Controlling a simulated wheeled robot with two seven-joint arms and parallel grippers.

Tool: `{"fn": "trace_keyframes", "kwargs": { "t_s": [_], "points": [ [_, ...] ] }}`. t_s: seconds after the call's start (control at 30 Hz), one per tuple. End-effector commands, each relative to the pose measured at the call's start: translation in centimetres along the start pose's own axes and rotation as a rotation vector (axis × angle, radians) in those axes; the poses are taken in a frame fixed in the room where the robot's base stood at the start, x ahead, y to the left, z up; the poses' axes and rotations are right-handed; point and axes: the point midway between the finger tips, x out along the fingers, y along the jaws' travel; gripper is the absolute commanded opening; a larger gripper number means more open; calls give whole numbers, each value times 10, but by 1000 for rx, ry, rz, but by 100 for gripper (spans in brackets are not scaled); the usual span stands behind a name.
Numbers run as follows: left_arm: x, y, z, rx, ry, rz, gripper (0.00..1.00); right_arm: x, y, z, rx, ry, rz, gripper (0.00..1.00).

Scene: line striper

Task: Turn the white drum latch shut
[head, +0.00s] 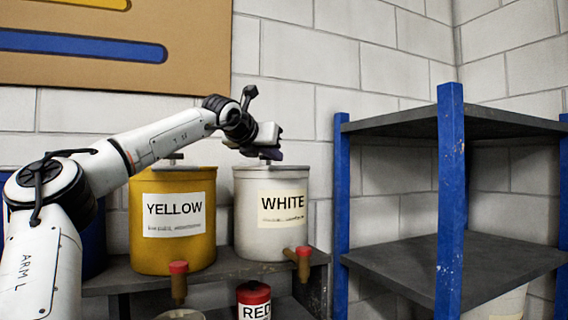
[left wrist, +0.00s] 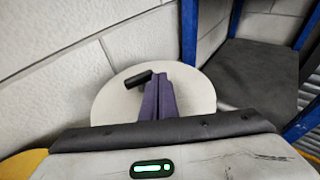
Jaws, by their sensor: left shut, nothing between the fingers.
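The white drum (head: 270,236) stands on the grey shelf, with a label reading WHITE and a tap low on its right side. Its pale round lid (left wrist: 108,104) shows in the left wrist view. The dark latch handle (left wrist: 138,79) sticks out on the lid to the left of my fingers, and its inner end is hidden by them. My left gripper (head: 270,154) is over the top of the white drum. Its purple fingers (left wrist: 158,98) are shut together with nothing between them, close beside the handle; I cannot tell whether they touch it. My right gripper is not in view.
A yellow drum (head: 172,244) stands close to the left of the white drum, with a blue drum (head: 94,240) farther left. A red container (head: 254,293) sits lower in front. A blue-posted rack (head: 451,200) with grey shelves stands to the right. A wall is close behind.

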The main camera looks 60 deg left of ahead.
Motion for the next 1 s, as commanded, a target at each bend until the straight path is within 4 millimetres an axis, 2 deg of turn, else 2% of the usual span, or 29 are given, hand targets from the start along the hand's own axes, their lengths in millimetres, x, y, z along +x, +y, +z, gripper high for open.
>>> {"fn": "trace_keyframes", "kwargs": {
  "t_s": [0.1, 0.33, 1.0],
  "points": [
    [1, 4, 1, -2, 0, 10, 0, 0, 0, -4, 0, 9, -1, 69],
    [6, 0, 3, -2, 0, 9, 0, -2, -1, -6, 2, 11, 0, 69],
    [12, -4, 4, -2, 0, 7, 0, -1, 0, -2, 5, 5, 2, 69]
  ]
}}
